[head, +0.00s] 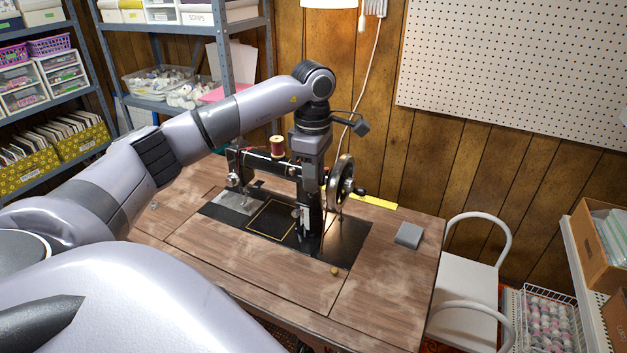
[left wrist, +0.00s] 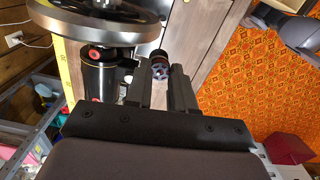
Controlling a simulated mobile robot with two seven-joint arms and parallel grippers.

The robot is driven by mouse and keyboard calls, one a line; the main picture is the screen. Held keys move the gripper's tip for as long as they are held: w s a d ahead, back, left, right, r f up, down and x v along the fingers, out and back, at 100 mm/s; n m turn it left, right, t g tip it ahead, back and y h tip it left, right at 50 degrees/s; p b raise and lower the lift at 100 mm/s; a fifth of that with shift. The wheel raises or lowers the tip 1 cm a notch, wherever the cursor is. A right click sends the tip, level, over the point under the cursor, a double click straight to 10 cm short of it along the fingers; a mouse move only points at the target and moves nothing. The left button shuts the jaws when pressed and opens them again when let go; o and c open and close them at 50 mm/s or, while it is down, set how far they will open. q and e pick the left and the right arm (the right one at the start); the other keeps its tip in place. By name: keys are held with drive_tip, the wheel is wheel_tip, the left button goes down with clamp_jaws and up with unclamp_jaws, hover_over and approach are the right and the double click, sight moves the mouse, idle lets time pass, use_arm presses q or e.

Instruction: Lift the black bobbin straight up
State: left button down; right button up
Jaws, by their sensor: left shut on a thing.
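The black bobbin (left wrist: 158,64) shows in the left wrist view as a small dark round piece with a paler face, at the tips of my left gripper (left wrist: 163,72). The two dark fingers are shut on it. In the head view my left gripper (head: 306,218) points down in front of the sewing machine's right end, beside the handwheel (head: 341,184). The bobbin cannot be made out there. Whether it touches anything below is hidden. My right gripper is not in view.
The black sewing machine (head: 258,167) with a red thread spool (head: 277,146) stands on the wooden table (head: 220,260). The handwheel is close to the gripper in the left wrist view (left wrist: 90,25). A grey box (head: 408,235) lies at the right. The table's front is mostly clear.

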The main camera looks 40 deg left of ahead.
use_arm(q)
drive_tip(key=shift+r, duration=0.15)
wheel_tip(320, 180, up, 22)
drive_tip(key=p, duration=0.5)
drive_tip(key=shift+r+p, duration=0.15)
drive_tip(key=shift+p, duration=0.2)
